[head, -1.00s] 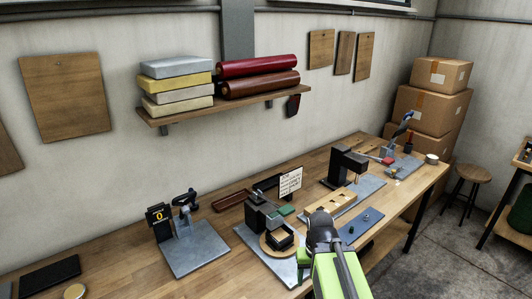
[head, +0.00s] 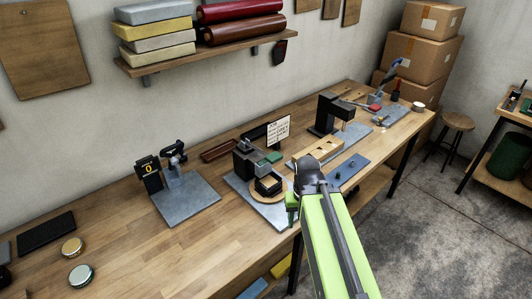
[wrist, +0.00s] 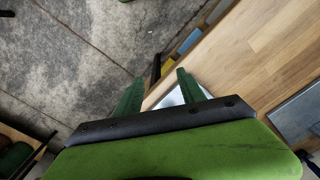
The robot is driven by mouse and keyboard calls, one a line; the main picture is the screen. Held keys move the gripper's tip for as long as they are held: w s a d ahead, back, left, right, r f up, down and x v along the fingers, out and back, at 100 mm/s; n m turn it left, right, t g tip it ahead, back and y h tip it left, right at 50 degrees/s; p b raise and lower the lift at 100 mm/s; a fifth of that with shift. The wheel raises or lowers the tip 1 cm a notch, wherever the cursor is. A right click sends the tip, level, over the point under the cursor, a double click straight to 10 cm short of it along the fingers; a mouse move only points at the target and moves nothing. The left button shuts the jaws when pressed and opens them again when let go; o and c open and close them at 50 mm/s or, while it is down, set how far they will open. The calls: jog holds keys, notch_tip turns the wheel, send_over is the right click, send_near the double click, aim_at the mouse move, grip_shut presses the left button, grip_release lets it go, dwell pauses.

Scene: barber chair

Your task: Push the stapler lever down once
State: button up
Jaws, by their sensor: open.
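Several devices stand on the wooden bench (head: 130,215), and I cannot tell for sure which is the stapler. One is a dark device with a green pad (head: 270,157) and a round wooden base, on a grey plate. Another is a black C-shaped machine (head: 328,112) farther back. At left a device with a dark lever (head: 174,152) and a yellow "0" counter (head: 148,167) sits on a grey plate. My gripper (head: 291,207) is at the bench's front edge, near the green-pad device. In the wrist view my gripper (wrist: 158,86) is open and empty, its fingers apart.
A blue-handled tool (head: 391,72) and a white cup (head: 418,107) are at the far end. A sign (head: 278,131) stands behind the devices. Cardboard boxes (head: 420,50) and a stool (head: 452,135) are beyond the bench.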

grip_shut()
dwell(1.4)
